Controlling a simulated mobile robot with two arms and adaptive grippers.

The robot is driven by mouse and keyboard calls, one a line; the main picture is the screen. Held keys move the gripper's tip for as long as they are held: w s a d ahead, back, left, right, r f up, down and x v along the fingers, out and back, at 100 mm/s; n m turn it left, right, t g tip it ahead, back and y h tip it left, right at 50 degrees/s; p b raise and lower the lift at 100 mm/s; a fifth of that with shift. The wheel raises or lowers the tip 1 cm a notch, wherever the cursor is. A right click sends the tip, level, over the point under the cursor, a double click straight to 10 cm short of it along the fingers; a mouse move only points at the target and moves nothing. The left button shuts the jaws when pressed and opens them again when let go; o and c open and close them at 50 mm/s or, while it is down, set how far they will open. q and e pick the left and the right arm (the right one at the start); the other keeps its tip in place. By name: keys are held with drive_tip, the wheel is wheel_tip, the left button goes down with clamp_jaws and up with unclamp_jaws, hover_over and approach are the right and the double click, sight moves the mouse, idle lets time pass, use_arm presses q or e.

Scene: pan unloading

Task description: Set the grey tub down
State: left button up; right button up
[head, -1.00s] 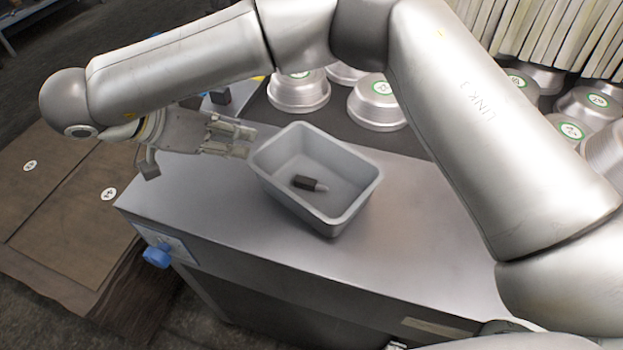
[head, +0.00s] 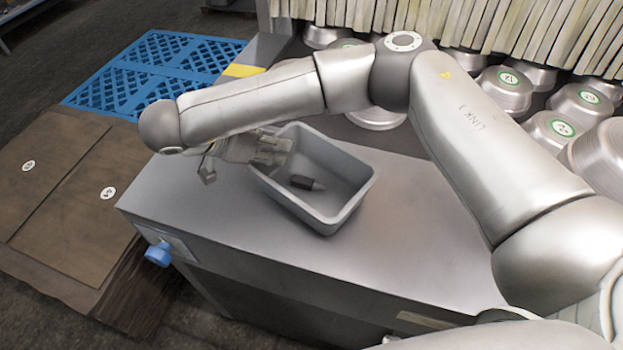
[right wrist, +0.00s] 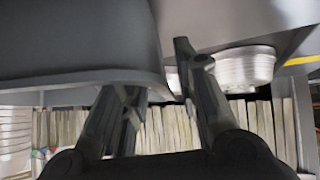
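The grey tub (head: 345,216) is a rectangular open box on the metal cabinet top (head: 400,245), and it looks upright and resting there. A short dark cylinder with a lighter tip (head: 307,183) lies inside it. My right gripper (head: 272,150) is at the tub's back left rim, with its fingertips overlapping the rim in the head view. In the right wrist view the tub's wall and rim (right wrist: 75,78) fill the upper left. The two fingers (right wrist: 157,75) are spread apart there, one partly hidden by the rim. My left gripper is not in view.
Metal round pans with green labels (head: 508,90) stand behind the cabinet, in front of a row of pale slats (head: 450,22). A blue pallet (head: 150,70) and brown boards (head: 60,180) lie to the left. The cabinet top right of the tub is clear.

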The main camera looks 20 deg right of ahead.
drive_tip(key=shift+a, duration=0.1)
drive_tip(key=shift+c, duration=0.2)
clamp_jaws()
drive_tip(key=shift+r, duration=0.25)
